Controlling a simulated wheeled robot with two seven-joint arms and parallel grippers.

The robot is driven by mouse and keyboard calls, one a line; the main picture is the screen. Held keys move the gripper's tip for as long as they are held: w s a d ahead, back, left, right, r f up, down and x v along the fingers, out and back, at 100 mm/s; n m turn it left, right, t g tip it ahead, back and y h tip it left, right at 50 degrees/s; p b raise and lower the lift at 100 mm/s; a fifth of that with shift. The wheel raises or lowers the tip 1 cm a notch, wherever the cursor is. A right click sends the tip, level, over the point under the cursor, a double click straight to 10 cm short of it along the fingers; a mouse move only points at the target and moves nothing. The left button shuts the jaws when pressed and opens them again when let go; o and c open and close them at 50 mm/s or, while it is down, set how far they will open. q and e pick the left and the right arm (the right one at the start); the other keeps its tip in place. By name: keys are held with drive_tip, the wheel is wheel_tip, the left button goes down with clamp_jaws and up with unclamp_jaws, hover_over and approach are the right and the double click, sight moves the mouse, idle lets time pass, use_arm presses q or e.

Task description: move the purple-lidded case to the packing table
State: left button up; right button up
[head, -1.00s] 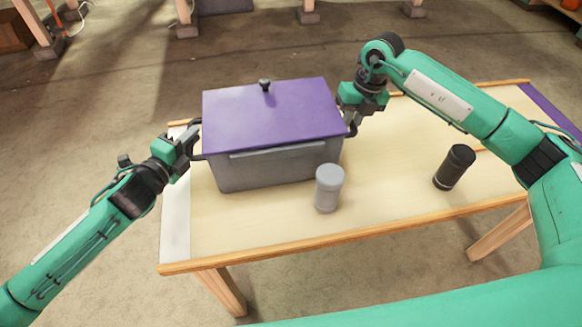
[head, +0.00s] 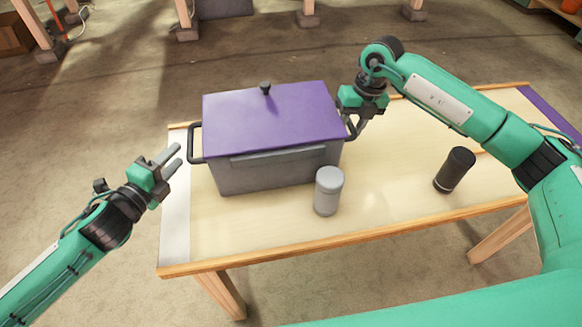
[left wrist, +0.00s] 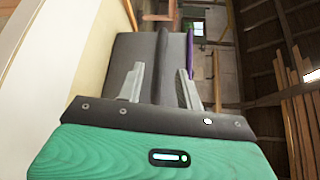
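The case (head: 270,165) is grey with a purple lid (head: 270,120) and a dark knob. It sits upright on the left part of a light wooden table (head: 400,190). My left gripper (head: 172,160) is open and empty, left of the case and apart from its left handle (head: 193,143). In the left wrist view, the case (left wrist: 150,55) shows beyond the two spread fingers. My right gripper (head: 357,124) is at the case's right handle; its fingers overlap the handle, so I cannot tell whether they grip it.
A grey canister (head: 328,190) stands close in front of the case. A black canister (head: 455,169) stands farther right on the table. A white strip (head: 176,220) runs along the left edge, a purple strip (head: 543,112) along the right.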

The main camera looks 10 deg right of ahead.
use_arm(q)
drive_tip(key=v, duration=0.5)
drive_tip(key=shift+a, duration=0.1)
use_arm(e)
wheel_tip(320, 180, up, 12)
drive_tip(key=d, duration=0.2)
drive_tip(key=shift+d, duration=0.15)
use_arm(q)
drive_tip(key=shift+r, duration=0.1)
use_arm(e)
drive_tip(key=shift+w+f, duration=0.1)
